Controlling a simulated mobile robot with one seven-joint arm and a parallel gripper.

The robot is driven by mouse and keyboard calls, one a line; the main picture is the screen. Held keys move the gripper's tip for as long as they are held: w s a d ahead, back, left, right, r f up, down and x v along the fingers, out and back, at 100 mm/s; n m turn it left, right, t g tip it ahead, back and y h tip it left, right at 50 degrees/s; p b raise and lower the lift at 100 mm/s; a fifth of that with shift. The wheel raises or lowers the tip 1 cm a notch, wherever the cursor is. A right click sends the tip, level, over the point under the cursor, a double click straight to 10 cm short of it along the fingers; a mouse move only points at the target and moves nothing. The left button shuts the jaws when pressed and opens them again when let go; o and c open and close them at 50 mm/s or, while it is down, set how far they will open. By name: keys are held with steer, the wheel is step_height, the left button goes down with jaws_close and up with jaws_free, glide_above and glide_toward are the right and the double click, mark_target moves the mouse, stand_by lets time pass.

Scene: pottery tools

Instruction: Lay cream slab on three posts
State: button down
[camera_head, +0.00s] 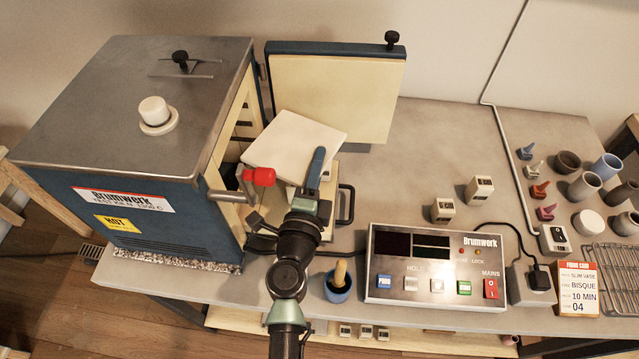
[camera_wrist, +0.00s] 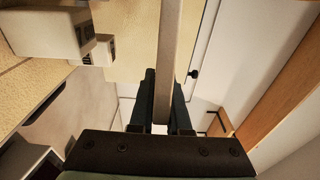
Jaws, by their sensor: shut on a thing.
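The cream slab (camera_head: 293,143) is a thin, flat plate in front of the kiln's open right side. My gripper (camera_head: 318,163) is shut on its right edge and holds it up, slightly tilted in the head view. In the wrist view the slab (camera_wrist: 180,55) shows edge-on as a pale bar between my fingers (camera_wrist: 165,95). Pale posts stand on a cream surface at upper left of the wrist view, one large (camera_wrist: 45,30) and one smaller (camera_wrist: 100,50). In the head view, the slab and my gripper mostly hide the area below, so I cannot tell whether the slab touches any post.
Two spare posts (camera_head: 442,210) (camera_head: 478,188) and a control box (camera_head: 437,265) are right. A blue cup (camera_head: 338,288) stands in front.

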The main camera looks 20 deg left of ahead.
steer(key=shift+s+d+f+b, duration=0.1)
steer(key=shift+d+f+b, duration=0.05)
steer(key=shift+f+b, duration=2.8)
steer(key=shift+f+p, duration=0.4)
steer(key=shift+p, duration=0.05)
steer(key=shift+f, duration=0.15)
steer(key=c, duration=1.3)
jaws_free()
steer(key=shift+f, duration=0.15)
steer(key=o, duration=0.4)
